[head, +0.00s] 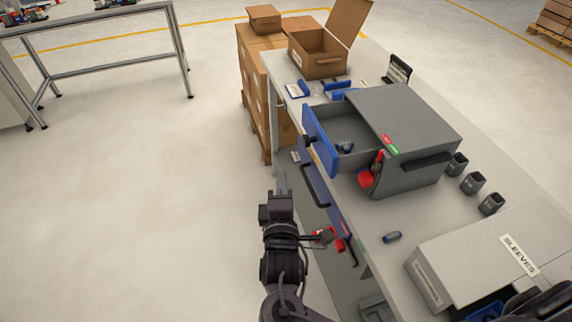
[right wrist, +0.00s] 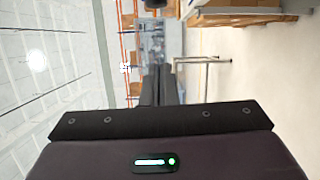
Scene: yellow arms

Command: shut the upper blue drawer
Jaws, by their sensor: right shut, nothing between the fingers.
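The upper blue drawer (head: 318,138) sticks out of the left side of a grey cabinet (head: 415,115) on the workbench. It is open, and a small dark blue item lies inside it. My right gripper (head: 282,178) is in front of the bench, to the lower left of the drawer front and apart from it. Its fingers are together and empty; they also show shut in the right wrist view (right wrist: 158,88). The drawer is not seen in the right wrist view. My left gripper is not in view.
The workbench (head: 405,225) also holds an open cardboard box (head: 318,54), several dark cups, a white box labelled SLEEVES (head: 485,255) and a red item (head: 367,179) against the cabinet. Blue fronts (head: 313,185) show below the bench edge.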

